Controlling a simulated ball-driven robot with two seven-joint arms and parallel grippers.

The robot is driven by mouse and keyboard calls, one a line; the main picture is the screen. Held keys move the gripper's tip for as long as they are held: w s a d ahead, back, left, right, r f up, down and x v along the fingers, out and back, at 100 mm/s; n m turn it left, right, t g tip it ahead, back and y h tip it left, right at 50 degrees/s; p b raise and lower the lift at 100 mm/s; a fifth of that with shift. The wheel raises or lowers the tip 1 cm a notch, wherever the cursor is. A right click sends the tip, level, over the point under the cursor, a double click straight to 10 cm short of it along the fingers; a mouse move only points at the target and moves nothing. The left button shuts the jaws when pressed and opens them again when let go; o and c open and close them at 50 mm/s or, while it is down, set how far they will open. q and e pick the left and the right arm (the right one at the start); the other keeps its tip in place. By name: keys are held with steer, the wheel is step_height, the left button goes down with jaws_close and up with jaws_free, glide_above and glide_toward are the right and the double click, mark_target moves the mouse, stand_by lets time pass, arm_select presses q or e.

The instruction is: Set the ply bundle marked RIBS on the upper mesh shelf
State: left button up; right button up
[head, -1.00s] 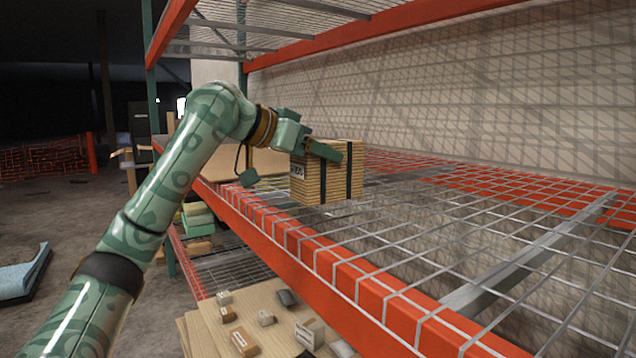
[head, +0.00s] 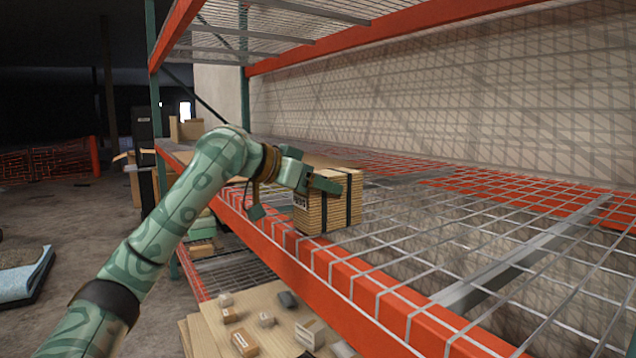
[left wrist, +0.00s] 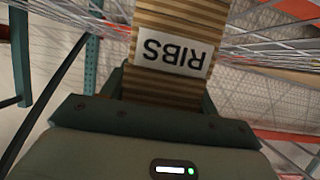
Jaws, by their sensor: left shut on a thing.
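The ply bundle marked RIBS (head: 312,212) is a striped tan block with dark straps. It stands roughly upright by the orange front beam of the upper mesh shelf (head: 430,235). My left gripper (head: 334,182) is shut on its upper part. In the left wrist view the bundle's white RIBS label (left wrist: 172,51) reads upside down, with the left gripper's fingers (left wrist: 160,92) on either side of the bundle. I cannot tell whether its underside touches the mesh. My right gripper is not in view.
The mesh right of the bundle is clear. Cardboard boxes (head: 187,129) stand at the shelf's far end. Small blocks and boxes lie on a wooden board (head: 268,338) below. Another mesh level (head: 270,22) hangs above, and a mesh wall (head: 450,85) closes the back.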

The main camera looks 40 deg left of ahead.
arm_select(q)
steer(key=o, duration=1.3)
steer(key=shift+a, duration=0.1)
steer(key=shift+o, duration=0.5)
steer(key=shift+f, duration=0.1)
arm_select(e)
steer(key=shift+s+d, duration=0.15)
arm_select(q)
steer(key=shift+s+a+r, duration=0.1)
steer(key=shift+s+r, duration=0.15)
steer(key=shift+r, duration=0.05)
steer(key=b+v, duration=0.3)
steer(key=v, duration=0.8)
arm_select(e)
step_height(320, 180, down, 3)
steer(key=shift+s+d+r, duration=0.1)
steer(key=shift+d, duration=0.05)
arm_select(q)
steer(key=shift+s+r, duration=0.1)
